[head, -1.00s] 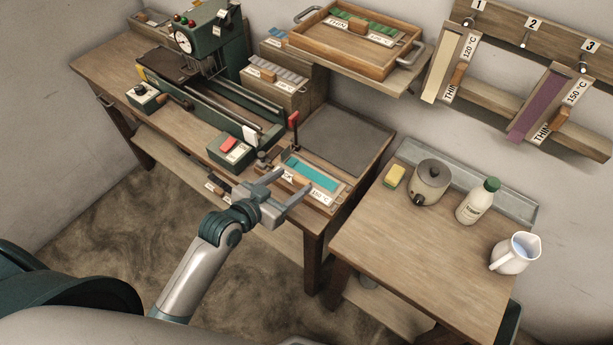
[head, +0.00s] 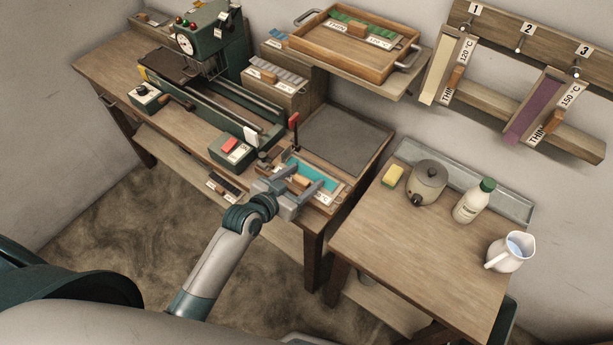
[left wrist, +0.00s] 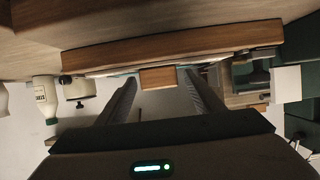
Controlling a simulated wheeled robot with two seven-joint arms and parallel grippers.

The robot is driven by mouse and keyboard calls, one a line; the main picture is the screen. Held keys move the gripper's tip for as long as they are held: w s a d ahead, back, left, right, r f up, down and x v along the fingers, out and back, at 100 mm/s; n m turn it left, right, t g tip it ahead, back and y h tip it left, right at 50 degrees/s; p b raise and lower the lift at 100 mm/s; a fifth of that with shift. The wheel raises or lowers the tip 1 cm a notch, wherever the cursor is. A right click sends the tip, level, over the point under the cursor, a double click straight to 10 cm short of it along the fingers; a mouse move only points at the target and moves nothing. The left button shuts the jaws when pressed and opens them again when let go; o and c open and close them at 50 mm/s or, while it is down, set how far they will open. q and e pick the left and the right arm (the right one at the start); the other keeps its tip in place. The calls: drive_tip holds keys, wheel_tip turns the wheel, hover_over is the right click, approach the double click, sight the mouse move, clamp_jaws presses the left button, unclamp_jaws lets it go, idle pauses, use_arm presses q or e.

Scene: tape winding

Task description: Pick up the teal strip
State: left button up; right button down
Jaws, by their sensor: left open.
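The teal strip (head: 327,179) lies in a shallow wooden tray at the front right of the workbench, with a small wooden block (head: 300,181) at its front side and white labels beside it. My left gripper (head: 309,176) is open, its fingers over the tray's front part, one on each side of the block. The fingers hide part of the strip. In the left wrist view the block (left wrist: 158,78) shows between the open, empty fingers (left wrist: 159,88), near their tips. I cannot tell whether they touch it. My right gripper is not in view.
A green winding machine (head: 215,50) stands on the bench to the left. A dark mat (head: 345,140) lies behind the strip. The side table (head: 420,250) at right holds a sponge, a pot (head: 427,182), a bottle and a jug (head: 510,251). Its front is clear.

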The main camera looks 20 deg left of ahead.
use_arm(q)
drive_tip(key=shift+w+f, duration=0.1)
drive_tip(key=shift+w, duration=0.05)
idle(0.3)
drive_tip(key=c, duration=1.2)
drive_tip(key=shift+d, duration=0.1)
